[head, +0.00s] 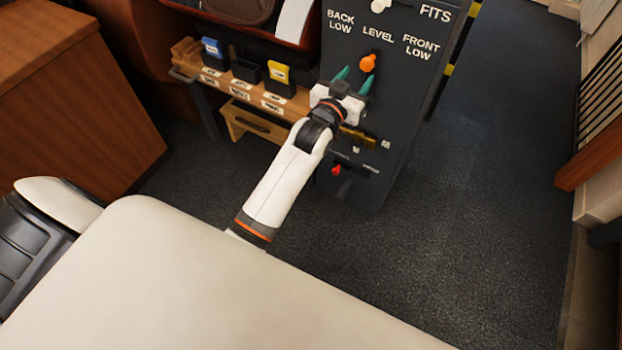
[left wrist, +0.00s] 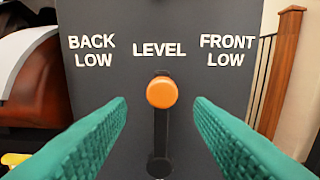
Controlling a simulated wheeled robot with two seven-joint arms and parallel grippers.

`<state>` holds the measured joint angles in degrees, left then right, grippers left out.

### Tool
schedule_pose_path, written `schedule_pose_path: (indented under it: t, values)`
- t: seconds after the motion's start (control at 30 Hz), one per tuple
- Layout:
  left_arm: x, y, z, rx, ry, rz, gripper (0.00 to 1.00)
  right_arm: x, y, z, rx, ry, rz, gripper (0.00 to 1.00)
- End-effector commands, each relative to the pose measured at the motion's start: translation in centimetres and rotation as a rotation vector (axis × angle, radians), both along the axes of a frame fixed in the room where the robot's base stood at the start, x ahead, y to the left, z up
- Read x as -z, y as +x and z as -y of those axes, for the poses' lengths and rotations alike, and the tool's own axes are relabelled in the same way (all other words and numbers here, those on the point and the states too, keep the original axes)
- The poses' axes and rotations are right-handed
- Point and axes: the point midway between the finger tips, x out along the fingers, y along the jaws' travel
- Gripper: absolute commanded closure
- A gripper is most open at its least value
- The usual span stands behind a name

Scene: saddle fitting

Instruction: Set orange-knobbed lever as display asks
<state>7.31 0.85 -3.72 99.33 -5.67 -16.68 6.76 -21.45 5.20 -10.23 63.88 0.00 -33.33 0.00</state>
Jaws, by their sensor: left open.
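The orange-knobbed lever (head: 367,63) stands on the dark panel (head: 400,120), under the word LEVEL. Labels BACK LOW, LEVEL and FRONT LOW show above. My right gripper is not in view.
A white knob (head: 380,5) is at the panel top near the word FITS. A red pointer (head: 336,170) is lower on the panel. A wooden shelf (head: 185,66) with blue, black and yellow holders stands left. The floor right of the panel is clear.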

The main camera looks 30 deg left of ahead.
Motion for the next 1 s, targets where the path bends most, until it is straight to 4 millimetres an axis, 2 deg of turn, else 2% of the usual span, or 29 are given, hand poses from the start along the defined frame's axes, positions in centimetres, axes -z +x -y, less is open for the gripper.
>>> schedule_pose_path:
  t: [0.03, 0.3, 0.67, 1.0]
  values:
    - [0.0, -1.2, -0.1, 0.000, 0.001, -0.002, 0.52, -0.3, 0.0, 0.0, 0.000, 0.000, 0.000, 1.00]
    - [0.1, -6.4, -0.2, 0.000, 0.002, -0.007, 0.52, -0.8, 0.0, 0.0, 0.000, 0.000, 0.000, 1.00]
    - [7.5, -6.6, 0.5, 0.020, 0.022, -0.184, 0.52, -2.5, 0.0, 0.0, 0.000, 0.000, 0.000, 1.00]
    - [14.0, -8.6, 0.8, 0.036, 0.039, -0.340, 0.52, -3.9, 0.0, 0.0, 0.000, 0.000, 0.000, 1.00]
